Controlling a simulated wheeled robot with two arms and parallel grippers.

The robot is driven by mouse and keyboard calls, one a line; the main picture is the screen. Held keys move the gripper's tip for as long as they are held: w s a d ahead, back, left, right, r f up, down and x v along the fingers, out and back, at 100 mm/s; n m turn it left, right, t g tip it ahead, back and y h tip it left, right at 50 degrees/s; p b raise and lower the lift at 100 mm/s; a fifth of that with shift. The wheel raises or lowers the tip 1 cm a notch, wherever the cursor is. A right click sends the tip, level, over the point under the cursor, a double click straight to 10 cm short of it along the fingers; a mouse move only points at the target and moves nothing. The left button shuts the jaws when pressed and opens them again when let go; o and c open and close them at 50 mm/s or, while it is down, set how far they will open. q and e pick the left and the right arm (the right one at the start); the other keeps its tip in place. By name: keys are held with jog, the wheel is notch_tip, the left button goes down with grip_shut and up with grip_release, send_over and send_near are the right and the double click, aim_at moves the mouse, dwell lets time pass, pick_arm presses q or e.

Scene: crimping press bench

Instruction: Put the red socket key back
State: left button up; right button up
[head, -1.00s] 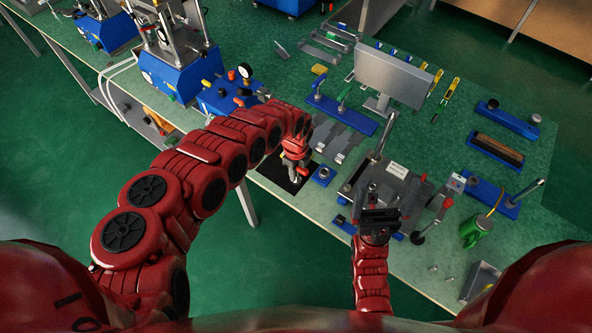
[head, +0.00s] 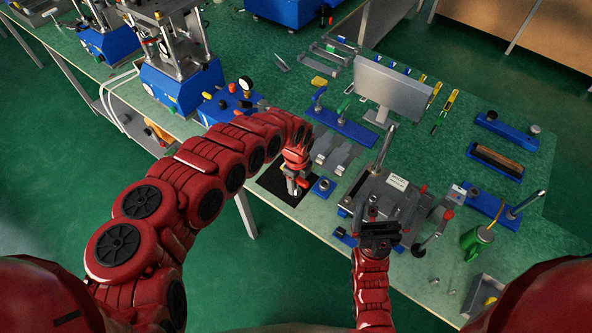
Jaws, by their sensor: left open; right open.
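My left gripper (head: 294,188) points down over a black mat (head: 268,184) near the bench's front edge. A small orange-red piece (head: 304,179) shows right beside its fingers. It may be the red socket key's handle, but the gripper and wrist hide most of it, and I cannot tell whether the fingers touch it. A blue rack (head: 352,133) behind the mat holds a blue-handled key (head: 318,97) and a green-handled key (head: 344,106) upright. Its right part shows no handle. My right gripper (head: 380,232) is open and empty in front of the grey press fixture.
The grey fixture (head: 397,183) with upright rods and levers stands right of the mat. A small blue block (head: 323,187) sits close beside the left gripper. A grey panel (head: 392,90) stands behind the rack.

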pick_arm(q)
notch_tip(320, 180, up, 10)
jog(key=shift+a+r+b, duration=0.1)
jog(key=shift+a+b, duration=0.05)
jog(key=shift+b, duration=0.25)
jog(key=shift+r, duration=0.35)
